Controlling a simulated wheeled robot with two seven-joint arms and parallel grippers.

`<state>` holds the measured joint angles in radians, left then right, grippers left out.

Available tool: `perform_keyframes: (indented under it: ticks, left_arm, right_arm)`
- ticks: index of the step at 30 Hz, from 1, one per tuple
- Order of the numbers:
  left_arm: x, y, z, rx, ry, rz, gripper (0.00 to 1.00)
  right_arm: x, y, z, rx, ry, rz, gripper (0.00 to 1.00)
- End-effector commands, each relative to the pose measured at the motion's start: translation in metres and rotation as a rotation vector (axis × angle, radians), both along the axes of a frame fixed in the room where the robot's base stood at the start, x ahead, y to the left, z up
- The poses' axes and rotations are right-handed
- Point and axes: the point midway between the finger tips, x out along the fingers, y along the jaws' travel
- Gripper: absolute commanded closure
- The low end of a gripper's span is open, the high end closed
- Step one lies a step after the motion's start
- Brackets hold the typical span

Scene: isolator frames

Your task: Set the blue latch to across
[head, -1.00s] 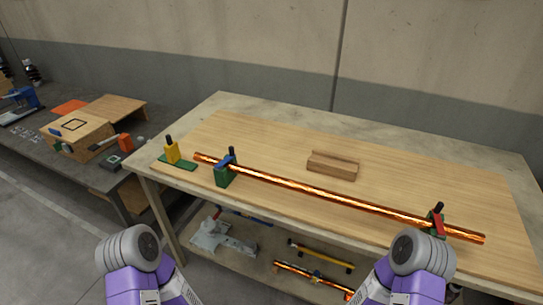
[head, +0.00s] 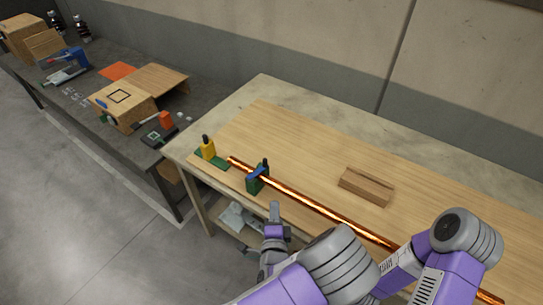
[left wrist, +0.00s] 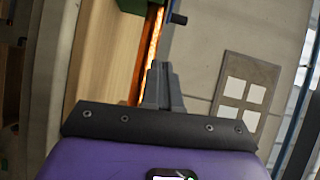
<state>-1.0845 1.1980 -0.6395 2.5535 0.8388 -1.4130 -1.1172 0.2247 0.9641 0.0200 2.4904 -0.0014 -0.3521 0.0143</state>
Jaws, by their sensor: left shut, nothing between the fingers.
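The blue latch (head: 258,172) is a small bar with a black knob on top of a green block (head: 252,184), near the left end of a shiny copper rod (head: 310,207). In the head view it slants up to the right; I cannot tell whether it lies fully across the rod. My left gripper (head: 274,208) is shut and empty, in front of the block and apart from it. In the left wrist view its fingertips (left wrist: 161,66) point toward a green block (left wrist: 131,5), beside the copper rod (left wrist: 151,48). My right gripper is out of view.
A yellow block with a black knob (head: 208,150) stands on a green plate left of the rod's end. A wooden block (head: 366,187) lies behind the rod. My right forearm covers part of the rod. A dark side table (head: 110,133) with boxes stands left.

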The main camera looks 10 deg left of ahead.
Motion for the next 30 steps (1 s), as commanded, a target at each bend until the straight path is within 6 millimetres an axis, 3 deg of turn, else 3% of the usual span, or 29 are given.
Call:
perform_keyframes:
  ticks: [3, 8, 20, 24, 30]
  left_arm:
    - [0.002, -0.005, 0.019, 0.051, -0.05, -0.016, 1.0]
    - [0.019, -0.001, 0.021, 0.057, -0.057, -0.013, 1.0]
    - [0.1, 0.017, 0.02, 0.055, -0.057, -0.014, 1.0]
    - [0.11, 0.036, 0.02, 0.056, -0.054, -0.012, 1.0]
    - [0.119, 0.048, 0.02, 0.054, -0.055, -0.015, 1.0]
  right_arm:
    - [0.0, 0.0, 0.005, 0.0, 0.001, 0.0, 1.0]
    - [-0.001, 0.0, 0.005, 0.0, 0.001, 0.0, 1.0]
    - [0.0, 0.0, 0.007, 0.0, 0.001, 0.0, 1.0]
    - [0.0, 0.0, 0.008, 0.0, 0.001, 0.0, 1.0]
    - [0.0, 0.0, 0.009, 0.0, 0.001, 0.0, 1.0]
